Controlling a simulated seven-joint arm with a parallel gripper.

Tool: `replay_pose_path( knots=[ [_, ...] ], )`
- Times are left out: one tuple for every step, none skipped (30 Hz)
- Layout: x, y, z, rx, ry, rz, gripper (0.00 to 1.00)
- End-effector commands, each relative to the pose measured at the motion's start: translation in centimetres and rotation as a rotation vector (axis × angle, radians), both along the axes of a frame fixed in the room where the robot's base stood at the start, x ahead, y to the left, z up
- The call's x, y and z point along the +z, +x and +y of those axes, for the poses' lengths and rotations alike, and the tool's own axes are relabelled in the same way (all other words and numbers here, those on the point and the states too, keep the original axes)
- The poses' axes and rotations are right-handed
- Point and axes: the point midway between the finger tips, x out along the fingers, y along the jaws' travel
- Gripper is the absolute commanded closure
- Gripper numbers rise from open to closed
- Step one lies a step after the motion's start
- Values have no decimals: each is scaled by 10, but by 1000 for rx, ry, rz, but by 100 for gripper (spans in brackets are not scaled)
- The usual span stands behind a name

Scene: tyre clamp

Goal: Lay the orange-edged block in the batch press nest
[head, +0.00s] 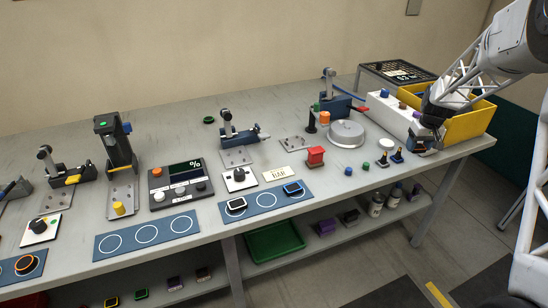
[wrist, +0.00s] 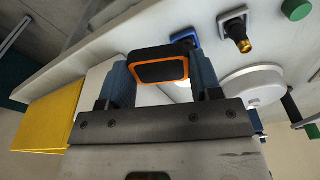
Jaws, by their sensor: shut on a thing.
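My gripper (head: 424,148) is at the right end of the bench, in front of the yellow bin. In the wrist view my gripper (wrist: 162,72) is shut on the orange-edged block (wrist: 160,66), which has a dark face and sits between the two blue-grey fingers. The head view does not show the held block clearly. Several clamp or press stations stand on the bench. One is a tall dark press (head: 119,145) with a green light and a metal plate (head: 122,200) bearing a yellow cylinder. I cannot tell which station is the batch press.
The yellow bin (head: 470,122) and a white box (head: 388,112) stand near my gripper. A round grey dish (head: 346,134), a red block (head: 316,156) and small plungers (head: 397,154) lie leftward. Blue ringed mats (head: 147,236) line the front edge. Another orange-edged piece (head: 30,264) sits far left.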

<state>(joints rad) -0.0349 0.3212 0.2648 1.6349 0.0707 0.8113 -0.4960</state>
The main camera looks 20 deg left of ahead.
Motion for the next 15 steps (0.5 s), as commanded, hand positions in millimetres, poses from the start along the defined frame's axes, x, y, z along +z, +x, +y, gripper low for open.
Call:
replay_pose_path(
  knots=[
    [5,-3,17,18,0,0,68],
    [8,-5,25,26,0,0,68],
    [11,-8,37,38,0,0,68],
    [14,-11,46,46,-1,0,68],
    [16,-13,54,54,-1,0,68],
    [18,-17,65,64,0,1,68],
    [20,-19,74,72,0,1,68],
    [22,-22,82,79,-1,0,68],
    [24,-26,93,87,-1,0,68],
    [26,-28,101,93,0,0,68],
    [28,-31,109,100,-1,-1,68],
    [29,-36,121,109,-1,0,68],
    [29,-39,128,114,-1,0,68],
    [30,-42,136,120,-1,0,68],
    [31,-47,147,127,0,0,68]
  ],
)
